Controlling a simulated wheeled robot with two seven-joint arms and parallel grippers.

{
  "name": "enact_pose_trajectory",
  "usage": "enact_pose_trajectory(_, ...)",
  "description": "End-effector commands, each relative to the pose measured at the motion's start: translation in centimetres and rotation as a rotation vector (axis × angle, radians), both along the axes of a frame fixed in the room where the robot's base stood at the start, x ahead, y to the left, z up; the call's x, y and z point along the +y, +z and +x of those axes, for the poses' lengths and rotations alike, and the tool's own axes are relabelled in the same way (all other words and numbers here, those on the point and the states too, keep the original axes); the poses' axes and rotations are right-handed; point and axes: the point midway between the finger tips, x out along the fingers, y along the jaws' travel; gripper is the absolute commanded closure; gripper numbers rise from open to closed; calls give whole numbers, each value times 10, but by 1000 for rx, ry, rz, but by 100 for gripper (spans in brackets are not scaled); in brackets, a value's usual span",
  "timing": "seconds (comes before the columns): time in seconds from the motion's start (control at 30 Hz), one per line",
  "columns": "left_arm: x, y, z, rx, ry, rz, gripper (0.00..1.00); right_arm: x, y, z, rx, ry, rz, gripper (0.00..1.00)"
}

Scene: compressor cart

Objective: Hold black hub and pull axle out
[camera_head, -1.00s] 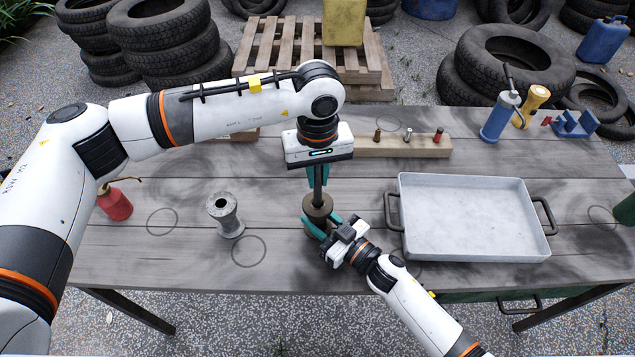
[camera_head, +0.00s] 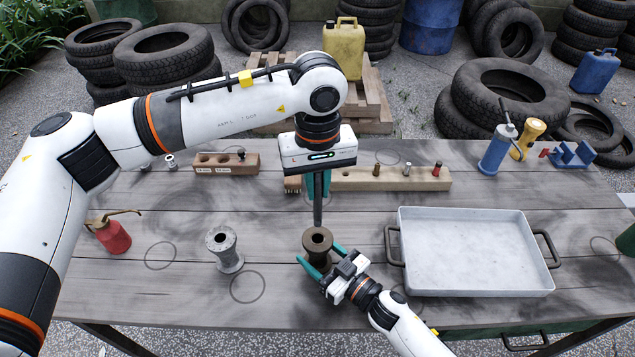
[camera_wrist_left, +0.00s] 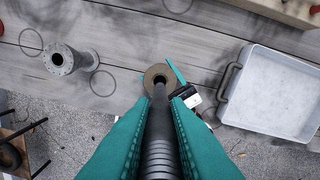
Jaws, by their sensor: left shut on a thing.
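My left gripper (camera_head: 318,192) is shut on the dark axle (camera_head: 318,212), holding it upright above the dark brownish hub (camera_head: 317,248). The axle's lower end appears just above the hub; the bore shows open below it. In the left wrist view, the axle (camera_wrist_left: 160,120) runs between the teal fingers towards the hub (camera_wrist_left: 150,76). My right gripper (camera_head: 320,258) comes from the lower right, its teal fingers on both sides of the hub, which stands on the table. The fingers' inner contact is partly hidden.
A grey hub (camera_head: 225,252) stands to the left, with a red oil can (camera_head: 111,237) beyond. A metal tray (camera_head: 474,286) lies right of my right gripper. Wooden blocks with small parts (camera_head: 390,181) stand behind. The table (camera_head: 190,300) is bare at front left.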

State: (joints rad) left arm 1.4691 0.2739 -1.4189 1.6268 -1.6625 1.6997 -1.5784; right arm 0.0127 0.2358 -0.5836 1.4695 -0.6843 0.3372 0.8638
Motion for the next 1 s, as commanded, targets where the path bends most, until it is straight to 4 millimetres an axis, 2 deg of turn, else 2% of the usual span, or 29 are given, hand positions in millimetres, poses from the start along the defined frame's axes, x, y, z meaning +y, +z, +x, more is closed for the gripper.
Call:
enact_pose_trajectory(0.27, 0, 0, 0, 0, 0, -1, 100, -7, -1, -7, 1, -1, -1, 39)
enact_pose_trajectory(0.7, 0, 0, 0, 0, 0, -1, 100, -70, -1, -66, 3, 0, -1, 39)
enact_pose_trajectory(1.0, 0, 0, 0, 0, 0, -1, 100, -87, 0, -83, 1, 0, 0, 39)
